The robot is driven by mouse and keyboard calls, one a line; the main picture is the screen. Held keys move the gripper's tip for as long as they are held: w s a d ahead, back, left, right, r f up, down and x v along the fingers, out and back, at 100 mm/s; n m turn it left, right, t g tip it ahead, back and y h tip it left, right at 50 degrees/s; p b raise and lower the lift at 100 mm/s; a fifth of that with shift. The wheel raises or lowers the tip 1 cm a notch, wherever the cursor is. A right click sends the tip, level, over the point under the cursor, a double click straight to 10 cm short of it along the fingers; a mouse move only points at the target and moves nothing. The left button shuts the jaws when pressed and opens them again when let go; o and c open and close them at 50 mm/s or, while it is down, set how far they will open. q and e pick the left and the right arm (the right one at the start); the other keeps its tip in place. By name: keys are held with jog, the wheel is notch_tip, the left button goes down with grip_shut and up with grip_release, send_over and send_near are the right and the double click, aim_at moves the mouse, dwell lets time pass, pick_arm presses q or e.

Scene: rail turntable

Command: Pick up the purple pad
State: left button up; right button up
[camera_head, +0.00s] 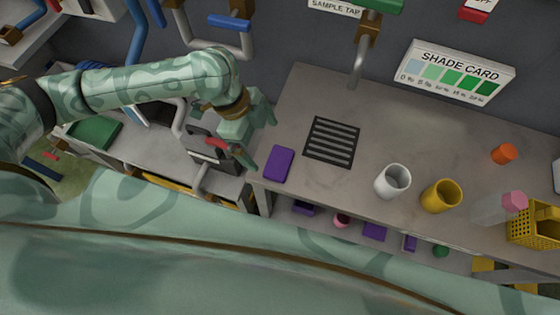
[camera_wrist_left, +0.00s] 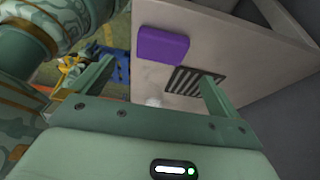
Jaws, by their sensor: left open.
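The purple pad (camera_head: 278,165) is a small flat block with rounded corners. It lies on the grey worktop (camera_head: 310,87) near its left front corner, left of the black slotted grate. My left gripper (camera_head: 262,140) is open and empty, above and just left of the pad in the head view. In the left wrist view the purple pad (camera_wrist_left: 162,44) shows whole, beyond the two spread fingers (camera_wrist_left: 157,72), with a clear gap to them. My right gripper is not in view.
A black grate (camera_head: 332,142) is set in the worktop. A white cup (camera_head: 392,182), a yellow cup (camera_head: 441,196), an orange piece (camera_head: 503,154) and a yellow basket (camera_head: 537,225) stand to the right. Purple items lie on a lower shelf. A tap (camera_head: 360,62) hangs behind the grate.

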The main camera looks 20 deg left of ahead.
aim_at(279, 161)
pick_arm(q)
jog(key=x, duration=0.3)
jog(key=shift+s+d+f+b, duration=0.1)
jog(key=shift+f+b, duration=0.15)
jog(key=shift+b, duration=0.05)
jog(key=b+x, duration=0.1)
jog(key=x, duration=0.4)
jog(key=shift+w+d+f+b, duration=0.1)
jog(key=shift+w+d+b, duration=0.1)
jog(key=shift+b, duration=0.2)
jog(key=c, duration=0.9)
